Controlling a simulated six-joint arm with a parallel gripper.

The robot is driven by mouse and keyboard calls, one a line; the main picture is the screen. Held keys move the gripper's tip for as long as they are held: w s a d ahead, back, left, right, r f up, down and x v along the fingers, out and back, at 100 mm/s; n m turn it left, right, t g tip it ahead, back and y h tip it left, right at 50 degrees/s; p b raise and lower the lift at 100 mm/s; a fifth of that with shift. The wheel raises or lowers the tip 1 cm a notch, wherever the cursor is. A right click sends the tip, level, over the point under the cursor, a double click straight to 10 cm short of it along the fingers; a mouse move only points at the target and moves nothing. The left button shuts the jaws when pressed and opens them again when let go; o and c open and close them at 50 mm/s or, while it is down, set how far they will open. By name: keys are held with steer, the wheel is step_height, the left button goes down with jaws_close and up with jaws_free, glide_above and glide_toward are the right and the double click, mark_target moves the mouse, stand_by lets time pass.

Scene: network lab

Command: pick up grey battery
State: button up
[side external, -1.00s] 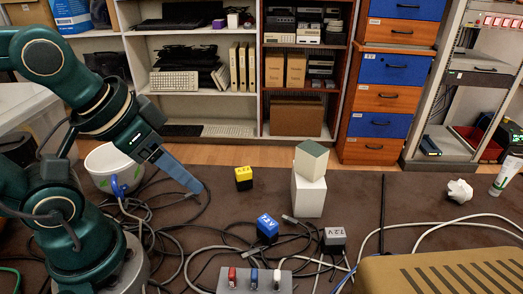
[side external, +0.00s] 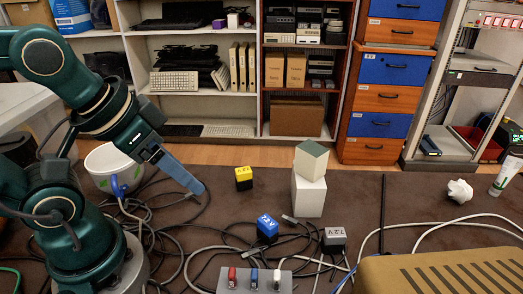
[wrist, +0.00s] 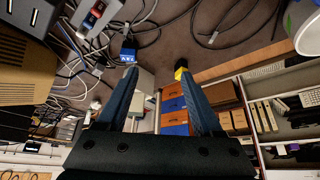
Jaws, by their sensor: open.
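The grey battery (side external: 333,238), a small cube marked 7.2V, sits on the brown table among cables, right of the blue battery (side external: 267,228). A yellow and black battery (side external: 244,178) stands further back. My gripper (side external: 199,188) is at the left, above the table and well apart from the grey battery. In the wrist view my gripper (wrist: 156,70) has its two fingers spread with nothing between them. The blue battery (wrist: 128,56) shows near the left fingertip and the yellow battery (wrist: 181,67) near the right one. I cannot make out the grey battery clearly there.
Two stacked blocks, a white box (side external: 308,195) with a grey-green cube (side external: 311,160) on top, stand behind the grey battery. A grey panel with coloured switches (side external: 254,280) lies in front. A tan vented box (side external: 445,275) fills the front right. A white bowl (side external: 108,168) stands at left.

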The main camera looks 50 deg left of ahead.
steer(key=w+r+m+t, duration=0.2)
steer(key=w+r+t, duration=0.4)
steer(key=w, duration=0.5)
steer(key=m+h, duration=0.7)
steer(key=h, duration=0.2)
glide_above(325, 234)
steer(key=a, duration=0.3)
step_height(325, 234, down, 13)
steer(key=f+g, duration=0.1)
steer(key=s+f, duration=0.1)
steer(key=f, duration=0.1)
steer(key=d+f+g, duration=0.1)
steer(key=f, duration=0.1)
steer(key=shift+s+f+g, duration=0.25)
steer(key=shift+s+g, duration=0.05)
steer(key=shift+s, duration=0.1)
steer(key=shift+x, duration=2.5)
